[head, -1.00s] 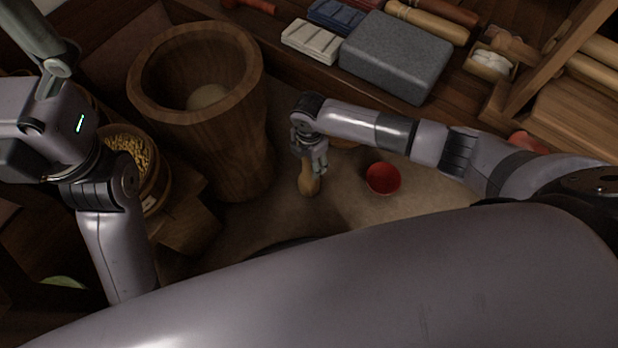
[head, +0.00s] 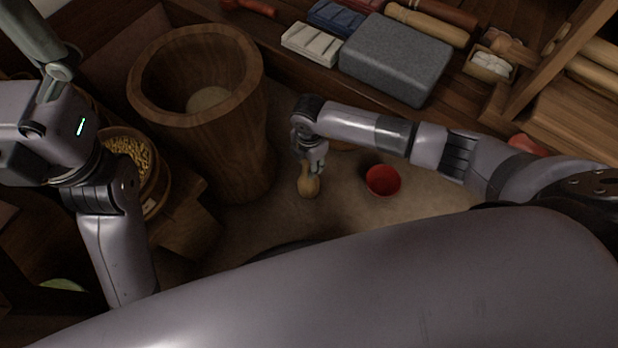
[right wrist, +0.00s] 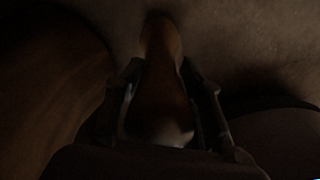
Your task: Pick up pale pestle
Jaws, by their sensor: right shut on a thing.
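The pale pestle (head: 308,187) is a tan wooden piece with a rounded lower end, seen just right of the big wooden mortar (head: 235,130) in the head view. My right gripper (head: 314,166) is shut on its upper part, which the fingers partly hide. In the dark right wrist view the pestle (right wrist: 162,75) runs between the two fingers (right wrist: 163,115). I cannot tell whether its lower end touches the mat. My left arm is at the left in the head view, but its gripper fingers do not show.
A red bowl (head: 383,180) sits on the mat (head: 345,215) right of the pestle. A basket of grain (head: 150,185) stands left of the mortar. A grey stone block (head: 396,58) and a small box (head: 488,70) lie at the back. Bare mat lies in front of the pestle.

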